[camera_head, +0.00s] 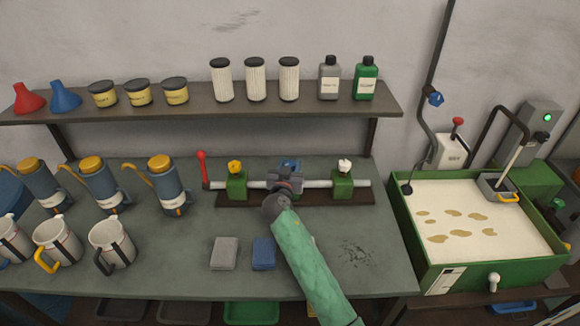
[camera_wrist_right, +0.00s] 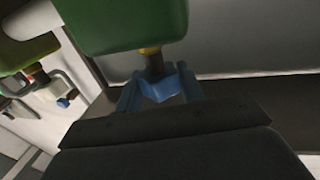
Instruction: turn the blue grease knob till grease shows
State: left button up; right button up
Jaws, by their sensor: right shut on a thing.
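The blue grease knob (camera_wrist_right: 160,86) sits on a short brass stem against a green block (camera_wrist_right: 120,22) in the right wrist view. The blue fingers of my right gripper (camera_wrist_right: 162,92) are on either side of the knob and shut on it. In the head view my right gripper (camera_head: 285,187) is at the middle of the rail (camera_head: 317,184) on the bench. A patch of blue (camera_head: 290,165) shows just behind it, partly covered. The gripper hides much of the middle of the rail. My left gripper is not in view.
Green blocks with a yellow knob (camera_head: 235,167) and a white knob (camera_head: 344,165) flank my gripper. A red lever (camera_head: 202,168) stands at the rail's left. Grey (camera_head: 224,254) and blue (camera_head: 263,254) pads and dark specks (camera_head: 355,255) lie in front. A green tank (camera_head: 415,258) stands right.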

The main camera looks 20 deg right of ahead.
jog(key=n+t+y, duration=0.1)
jog(key=n+y, duration=0.1)
jog(key=shift+y, duration=0.4)
jog(key=shift+r+n+t+y, duration=0.1)
jog(key=shift+n+t+y, duration=0.25)
jog(key=shift+y, duration=0.25)
jog(key=shift+n+y, duration=0.45)
jog(key=shift+y, duration=0.05)
jog(key=n+y+p, duration=0.2)
jog(key=n+y, duration=0.1)
jog(key=y, duration=0.1)
jog(key=shift+t+y, duration=0.25)
jog(key=shift+y, duration=0.55)
jog(key=shift+n+y+p, duration=0.4)
jog(key=shift+n+y, duration=0.4)
jog(key=shift+y, duration=0.1)
jog(key=shift+n+g+y, duration=0.4)
jog(key=shift+y, duration=0.2)
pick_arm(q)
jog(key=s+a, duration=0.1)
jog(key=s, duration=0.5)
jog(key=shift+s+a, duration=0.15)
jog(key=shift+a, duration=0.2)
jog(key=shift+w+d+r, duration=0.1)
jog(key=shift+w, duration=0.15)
